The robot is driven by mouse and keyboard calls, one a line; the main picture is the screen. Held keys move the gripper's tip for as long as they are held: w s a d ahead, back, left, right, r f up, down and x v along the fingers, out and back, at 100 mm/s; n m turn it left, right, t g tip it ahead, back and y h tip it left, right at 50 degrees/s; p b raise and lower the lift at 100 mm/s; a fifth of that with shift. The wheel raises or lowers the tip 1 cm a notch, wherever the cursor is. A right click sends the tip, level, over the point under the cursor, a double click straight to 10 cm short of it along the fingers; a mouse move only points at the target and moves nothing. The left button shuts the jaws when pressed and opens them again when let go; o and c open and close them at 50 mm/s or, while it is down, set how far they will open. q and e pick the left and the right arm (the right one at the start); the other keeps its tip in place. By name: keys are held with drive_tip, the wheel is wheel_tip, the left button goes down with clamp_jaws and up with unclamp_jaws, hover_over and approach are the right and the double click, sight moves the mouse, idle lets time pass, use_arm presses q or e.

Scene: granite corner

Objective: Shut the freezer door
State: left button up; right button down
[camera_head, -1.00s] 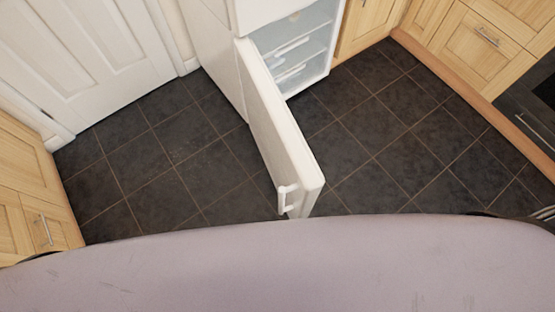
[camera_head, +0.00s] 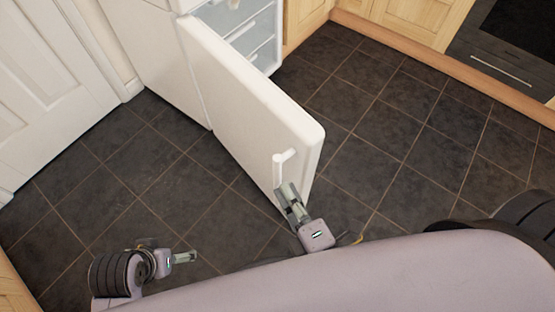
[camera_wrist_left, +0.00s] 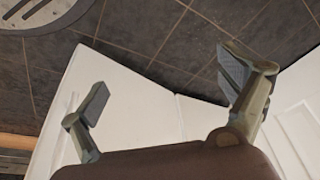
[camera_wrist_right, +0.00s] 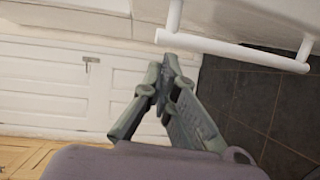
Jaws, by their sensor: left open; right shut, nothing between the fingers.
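The white freezer door (camera_head: 240,110) stands wide open, swung out from the freezer (camera_head: 256,32), whose drawers show inside. Its white handle (camera_head: 281,168) is at the near end of the door's outer face. My right gripper (camera_head: 289,194) is at the handle's lower end, shut with nothing in it. In the right wrist view the handle (camera_wrist_right: 235,50) lies just beyond the fingertips; I cannot tell if they touch. My left gripper (camera_head: 190,257) is low at the left, apart from the door. In the left wrist view its fingers (camera_wrist_left: 165,95) are spread and empty.
A white panelled room door (camera_head: 50,90) is at the left. Wooden cabinets (camera_head: 415,20) and a dark oven (camera_head: 510,45) line the back right. Dark tiled floor (camera_head: 130,190) is clear on both sides of the freezer door.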

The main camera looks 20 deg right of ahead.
drive_tip(key=shift+t, duration=0.6)
drive_tip(key=w+r+p, duration=0.1)
drive_tip(key=w, duration=0.2)
drive_tip(key=w+r+p, duration=0.1)
drive_tip(key=w, duration=0.3)
drive_tip(key=w+r+p, duration=0.1)
drive_tip(key=w, duration=0.2)
drive_tip(key=shift+w+d+r, duration=0.15)
drive_tip(key=shift+r, duration=0.2)
use_arm(q)
wheel_tip(320, 180, down, 7)
drive_tip(key=shift+w, duration=0.35)
use_arm(e)
drive_tip(key=shift+w+d, duration=0.25)
drive_tip(key=shift+d, duration=0.3)
use_arm(q)
drive_tip(key=shift+s, duration=0.1)
use_arm(e)
drive_tip(key=shift+d, duration=0.15)
